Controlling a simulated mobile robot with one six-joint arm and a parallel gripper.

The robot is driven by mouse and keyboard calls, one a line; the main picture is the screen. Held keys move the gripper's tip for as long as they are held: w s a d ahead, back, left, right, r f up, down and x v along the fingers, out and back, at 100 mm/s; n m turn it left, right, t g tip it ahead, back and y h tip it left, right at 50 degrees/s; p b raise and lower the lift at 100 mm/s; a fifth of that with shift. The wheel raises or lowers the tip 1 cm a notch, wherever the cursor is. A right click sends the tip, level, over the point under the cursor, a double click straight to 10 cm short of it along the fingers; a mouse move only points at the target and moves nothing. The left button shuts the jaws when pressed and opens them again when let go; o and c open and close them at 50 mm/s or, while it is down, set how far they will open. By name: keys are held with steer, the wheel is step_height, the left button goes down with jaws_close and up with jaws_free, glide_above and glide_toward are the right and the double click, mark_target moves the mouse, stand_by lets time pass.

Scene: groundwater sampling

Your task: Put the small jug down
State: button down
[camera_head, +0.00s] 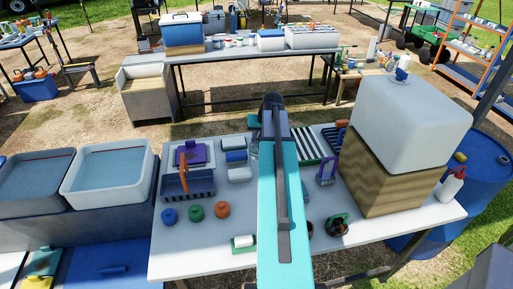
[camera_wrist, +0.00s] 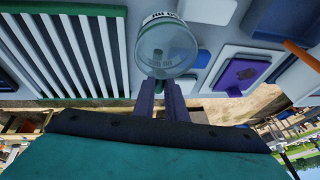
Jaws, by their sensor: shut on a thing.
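In the wrist view, my gripper (camera_wrist: 164,92) is shut on a clear round vessel with dark lettering, which I take to be the small jug (camera_wrist: 167,50). The fingers meet its near side, and I look through it onto the pale table. I cannot tell whether its base touches the tabletop. In the head view, my teal arm reaches over the white table (camera_head: 225,262) and hides the fingers. A sliver of the clear jug (camera_head: 252,150) shows just left of the arm.
A striped rack (camera_wrist: 75,50) lies beside the jug, with white blocks (camera_head: 238,173) and a purple item (camera_head: 192,154) on the other side. A large white tank (camera_head: 410,115) on a wooden block (camera_head: 385,180) fills the right.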

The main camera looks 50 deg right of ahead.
mark_target(257, 148)
steer(key=f, duration=0.1)
steer(key=f+b, duration=0.1)
steer(key=f, duration=0.1)
steer(key=f+b, duration=0.1)
steer(key=f, duration=0.1)
steer(key=shift+s+a, duration=0.25)
steer(key=shift+a, duration=0.05)
steer(key=shift+d, duration=0.1)
steer(key=c, duration=1.8)
jaws_free()
steer(key=shift+w, duration=0.25)
steer(key=shift+d+v, duration=0.2)
steer(key=shift+v, duration=0.8)
steer(key=d+b+v, duration=0.1)
steer(key=b+v, duration=0.1)
steer(key=v, duration=0.8)
steer(key=shift+a+r+b, duration=0.25)
steer(key=shift+a+b, duration=0.1)
steer(key=shift+a, duration=0.1)
steer(key=shift+r, duration=0.1)
